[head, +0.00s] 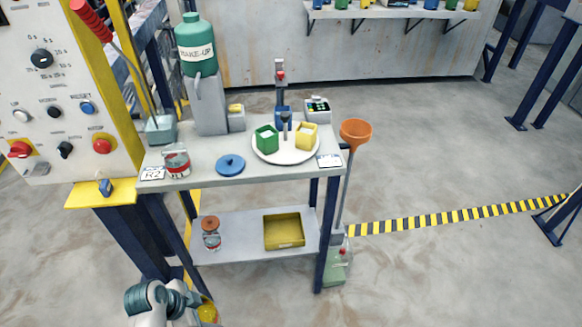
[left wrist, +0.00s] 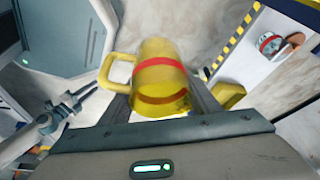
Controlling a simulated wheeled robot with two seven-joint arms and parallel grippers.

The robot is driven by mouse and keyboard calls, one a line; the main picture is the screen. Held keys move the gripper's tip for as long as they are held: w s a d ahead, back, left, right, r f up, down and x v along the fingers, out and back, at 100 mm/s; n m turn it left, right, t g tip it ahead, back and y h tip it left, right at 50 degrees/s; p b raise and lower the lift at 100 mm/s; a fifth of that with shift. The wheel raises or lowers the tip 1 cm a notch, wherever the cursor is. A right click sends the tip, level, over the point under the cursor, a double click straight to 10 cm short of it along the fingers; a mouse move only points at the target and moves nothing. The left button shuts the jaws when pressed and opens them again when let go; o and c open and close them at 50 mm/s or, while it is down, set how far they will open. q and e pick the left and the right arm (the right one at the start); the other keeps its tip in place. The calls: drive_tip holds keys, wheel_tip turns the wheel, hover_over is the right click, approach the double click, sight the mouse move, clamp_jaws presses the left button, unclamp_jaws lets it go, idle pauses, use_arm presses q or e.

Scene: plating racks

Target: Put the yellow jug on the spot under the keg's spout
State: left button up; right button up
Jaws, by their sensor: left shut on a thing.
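The yellow jug (left wrist: 160,80) with red bands is between the fingers of my left gripper (left wrist: 165,105), which is shut on it; its handle points left in the left wrist view. In the head view a small part of the jug (head: 207,312) shows at the bottom edge, beside my left gripper (head: 192,302), low in front of the rack. The green keg (head: 196,45), marked MAKE-UP, stands on a grey stand (head: 208,105) at the rack's back left. I cannot make out its spout or the spot clearly. My right gripper (left wrist: 80,97) seems to show at left in the left wrist view.
A yellow tray (head: 284,231) is on the lower shelf. A control panel (head: 70,90) stands left.

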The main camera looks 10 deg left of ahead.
use_arm(q)
drive_tip(key=w+d+r+n+y, duration=0.1)
drive_tip(key=w+r+n, duration=0.2)
drive_tip(key=r, duration=0.9)
drive_tip(key=w+d+r+n+t+y, duration=0.1)
drive_tip(key=w+r+n, duration=0.3)
drive_tip(key=w+r, duration=0.5)
drive_tip(key=w+d+r+n+y, duration=0.1)
drive_tip(key=w+d+r+n, duration=0.2)
drive_tip(key=r, duration=1.2)
drive_tip(key=shift+w+n+t+y, duration=0.4)
drive_tip(key=shift+w, duration=1.2)
drive_tip(key=shift+r, duration=0.1)
drive_tip(key=shift+d, duration=0.1)
idle(0.9)
idle(0.9)
